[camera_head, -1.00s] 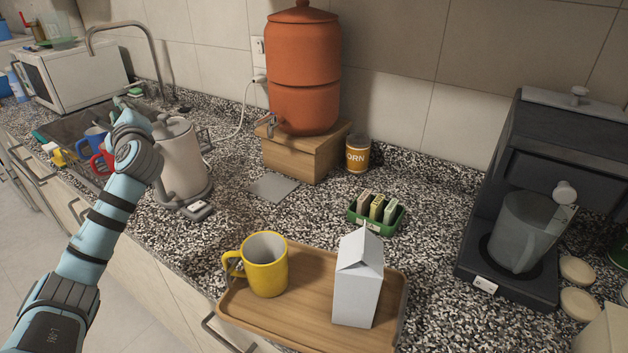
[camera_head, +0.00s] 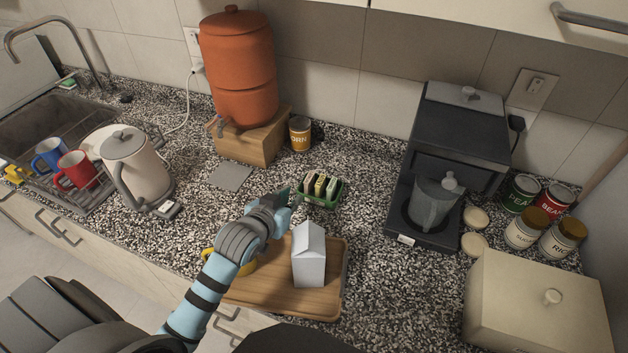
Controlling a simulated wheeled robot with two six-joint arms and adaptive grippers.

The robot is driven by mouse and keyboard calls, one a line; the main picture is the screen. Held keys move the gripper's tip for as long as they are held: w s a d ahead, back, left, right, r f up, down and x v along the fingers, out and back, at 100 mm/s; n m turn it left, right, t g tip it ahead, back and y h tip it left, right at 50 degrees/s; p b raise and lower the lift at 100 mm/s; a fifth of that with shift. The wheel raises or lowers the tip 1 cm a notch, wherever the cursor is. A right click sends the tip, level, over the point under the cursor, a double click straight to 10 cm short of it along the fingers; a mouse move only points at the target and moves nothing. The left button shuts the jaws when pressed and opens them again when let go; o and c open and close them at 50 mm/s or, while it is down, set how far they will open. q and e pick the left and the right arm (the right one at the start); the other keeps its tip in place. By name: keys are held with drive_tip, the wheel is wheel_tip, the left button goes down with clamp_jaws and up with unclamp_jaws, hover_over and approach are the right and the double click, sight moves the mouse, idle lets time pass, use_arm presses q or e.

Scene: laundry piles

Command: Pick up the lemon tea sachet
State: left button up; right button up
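Several tea sachets (camera_head: 319,186) stand upright in a small green holder (camera_head: 320,200) on the granite counter, behind the wooden tray. One is yellowish in the middle; labels are too small to read, so I cannot tell which is lemon. My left gripper (camera_head: 287,202) is just left of the holder, above the tray's back edge. Its fingers are small and partly hidden by its own body, so I cannot tell if it is open. My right gripper is not in view.
A coffee machine (camera_head: 440,165) stands right of the holder.

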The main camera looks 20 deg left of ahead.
sight(306, 184)
use_arm(q)
drive_tip(key=b+x, duration=0.1)
drive_tip(key=x, duration=0.6)
drive_tip(key=shift+w+a+f, duration=0.1)
drive_tip(key=shift+w+f, duration=0.1)
drive_tip(key=shift+w, duration=0.05)
drive_tip(key=x, duration=0.4)
drive_tip(key=shift+w+a+b, duration=0.1)
drive_tip(key=shift+w+b, duration=0.25)
drive_tip(key=shift+w, duration=0.05)
drive_tip(key=shift+w+f, duration=0.1)
drive_tip(key=shift+w, duration=0.2)
drive_tip(key=c, duration=0.4)
drive_tip(key=shift+s, duration=0.1)
